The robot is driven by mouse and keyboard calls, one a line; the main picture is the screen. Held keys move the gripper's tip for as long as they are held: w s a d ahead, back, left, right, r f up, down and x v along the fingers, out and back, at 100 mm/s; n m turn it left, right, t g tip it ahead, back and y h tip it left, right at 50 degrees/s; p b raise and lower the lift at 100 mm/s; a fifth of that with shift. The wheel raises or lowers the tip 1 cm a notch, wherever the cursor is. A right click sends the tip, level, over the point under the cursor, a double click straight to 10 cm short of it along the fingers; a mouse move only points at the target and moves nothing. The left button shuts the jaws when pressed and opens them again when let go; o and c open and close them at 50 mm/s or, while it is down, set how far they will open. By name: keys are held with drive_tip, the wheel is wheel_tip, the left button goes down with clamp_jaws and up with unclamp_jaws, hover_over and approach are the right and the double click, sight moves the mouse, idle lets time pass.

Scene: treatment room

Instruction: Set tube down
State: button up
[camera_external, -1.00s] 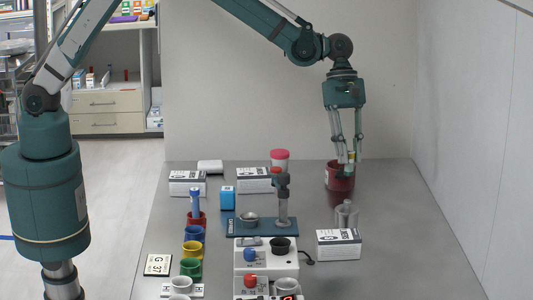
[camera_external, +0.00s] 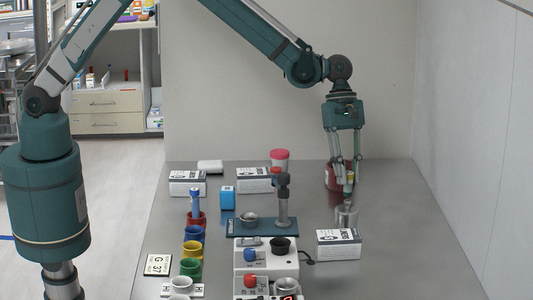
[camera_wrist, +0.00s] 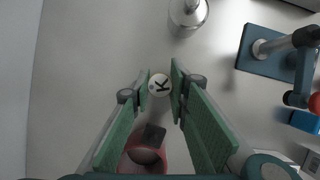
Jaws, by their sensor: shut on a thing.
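My gripper (camera_external: 347,185) is shut on a tube (camera_external: 350,186) that shows yellow in the outside view. In the wrist view, the tube's round white top (camera_wrist: 160,85), marked "K", sits between the green finger pads (camera_wrist: 160,100). The tube looks roughly upright, and its lower end is hard to make out. A grey metal cylinder (camera_external: 346,216) stands just nearer the outside camera than the tube. In the wrist view, the metal cylinder (camera_wrist: 188,12) is clearly apart from the tube's top.
A dark red container (camera_external: 333,176) stands behind my gripper. A white box (camera_external: 338,244) lies in front of the metal cylinder. A blue-based stand (camera_external: 262,228) is to the left, with coloured cups (camera_external: 192,250) in a row beyond it. The table's right side is clear.

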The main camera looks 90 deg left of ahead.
sight(348, 185)
drive_tip(key=shift+f, duration=1.8)
drive_tip(key=shift+f, duration=0.15)
drive_tip(key=o, duration=0.9)
drive_tip(key=shift+c, duration=0.2)
drive_tip(key=v, duration=1.2)
drive_tip(key=shift+r+p, duration=0.2)
drive_tip(key=shift+p, duration=0.1)
